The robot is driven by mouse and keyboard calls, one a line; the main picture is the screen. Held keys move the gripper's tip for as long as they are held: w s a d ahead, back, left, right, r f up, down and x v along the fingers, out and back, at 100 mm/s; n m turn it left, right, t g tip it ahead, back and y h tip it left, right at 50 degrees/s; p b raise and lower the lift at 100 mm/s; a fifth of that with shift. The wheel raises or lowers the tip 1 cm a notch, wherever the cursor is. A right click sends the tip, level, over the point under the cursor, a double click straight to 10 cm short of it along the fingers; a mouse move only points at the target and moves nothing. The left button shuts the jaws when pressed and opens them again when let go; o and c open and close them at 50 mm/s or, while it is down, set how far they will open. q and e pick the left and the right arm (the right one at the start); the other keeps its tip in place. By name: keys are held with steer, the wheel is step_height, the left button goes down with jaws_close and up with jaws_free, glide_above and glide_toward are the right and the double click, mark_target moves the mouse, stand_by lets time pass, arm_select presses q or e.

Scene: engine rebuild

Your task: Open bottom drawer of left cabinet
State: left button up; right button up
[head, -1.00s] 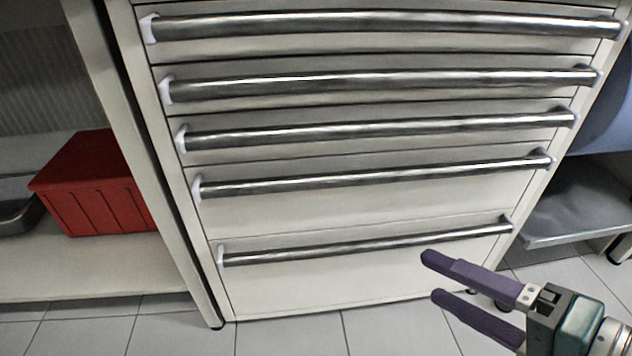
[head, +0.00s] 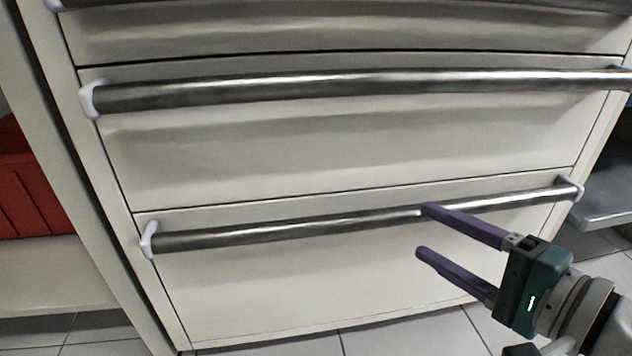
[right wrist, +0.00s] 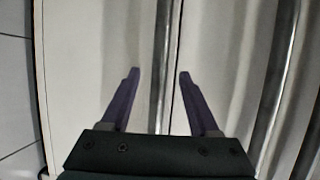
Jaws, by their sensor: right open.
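The cabinet's bottom drawer (head: 330,280) is a cream panel with a long metal bar handle (head: 290,228) on white end brackets. The drawer looks closed, flush with the front. My right gripper (head: 422,231) is open, its purple fingers pointing at the right half of that handle. The upper finger overlaps the bar in the head view, and the lower finger is below it. In the right wrist view the bar (right wrist: 160,70) runs between the two open fingers (right wrist: 157,75), with nothing gripped. Whether a finger touches the bar I cannot tell. My left gripper is out of view.
Another drawer handle (head: 350,90) runs above the bottom one. A red bin (head: 28,185) sits on a shelf (head: 50,280) at the left. A grey shelf (head: 605,190) is at the right. Tiled floor (head: 405,335) lies below the cabinet.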

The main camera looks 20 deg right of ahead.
mark_target(406, 219)
steer(key=b+x, duration=0.1)
steer(key=x, duration=0.3)
steer(key=shift+w+b, duration=0.25)
steer(key=shift+b, duration=0.1)
jaws_close()
stand_by(1.1)
